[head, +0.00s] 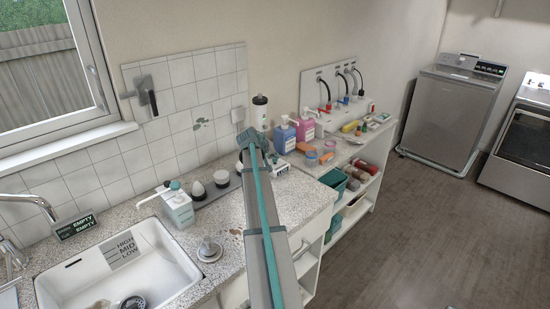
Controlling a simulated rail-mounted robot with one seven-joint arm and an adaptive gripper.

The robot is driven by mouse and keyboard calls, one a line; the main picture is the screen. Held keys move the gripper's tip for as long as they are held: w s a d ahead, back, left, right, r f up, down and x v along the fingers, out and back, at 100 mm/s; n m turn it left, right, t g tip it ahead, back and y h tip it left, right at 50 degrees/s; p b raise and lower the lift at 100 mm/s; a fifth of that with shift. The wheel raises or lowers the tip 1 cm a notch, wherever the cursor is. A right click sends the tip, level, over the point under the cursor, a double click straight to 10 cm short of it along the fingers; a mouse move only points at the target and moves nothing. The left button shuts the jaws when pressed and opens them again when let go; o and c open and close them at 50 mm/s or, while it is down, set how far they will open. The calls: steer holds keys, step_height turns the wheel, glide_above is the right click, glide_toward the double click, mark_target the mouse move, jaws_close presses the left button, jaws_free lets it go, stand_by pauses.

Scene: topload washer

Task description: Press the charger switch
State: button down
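I cannot make out for certain which thing is the charger switch. My arm, grey with a teal stripe, rises through the middle of the head view. I cannot make out gripper fingers there, nor anything held. My arm hides part of the counter behind it.
A sink (150,262) is at left, with a soap dispenser (178,208) behind it. Several bottles, including a pink bottle (305,127), stand on the counter and shelf unit. A wall panel (328,88) holds cables. A washer (450,112) stands at right; the floor (420,230) is clear.

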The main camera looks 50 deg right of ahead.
steer(key=shift+f, duration=0.4)
steer(key=shift+f+b, duration=0.45)
steer(key=shift+f, duration=0.15)
steer(key=shift+w+r, duration=0.15)
steer(key=shift+r, duration=0.45)
steer(key=shift+w+r+p, duration=0.1)
steer(key=shift+r+p, duration=0.2)
steer(key=shift+r, duration=0.05)
steer(key=shift+d+r+p, duration=0.1)
steer(key=shift+r+p, duration=0.85)
steer(key=shift+r, duration=1.8)
